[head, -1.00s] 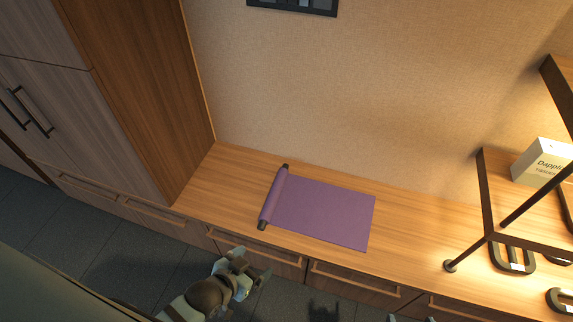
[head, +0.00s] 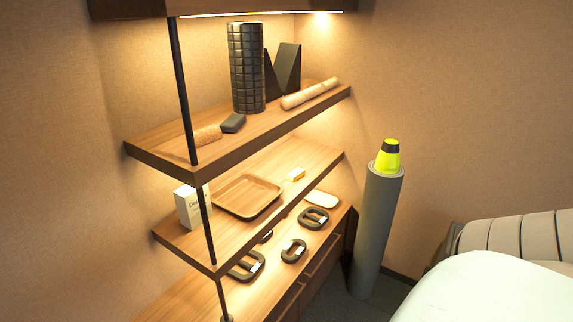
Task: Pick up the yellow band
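A bright yellow-green tapered thing with a dark middle (head: 387,156) stands on top of a tall grey cylinder (head: 376,228) on the floor. I cannot tell from this distance which, if either, is the yellow band. Neither of my grippers is in view.
The wooden tray (head: 247,212) and a white box (head: 189,206) share the middle shelf. The top shelf (head: 160,150) holds a black roller (head: 247,68), a black wedged block (head: 286,72) and a cork roll (head: 309,93). Dark loop-shaped handles (head: 293,251) lie on the counter. A dark post (head: 184,92) stands in front.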

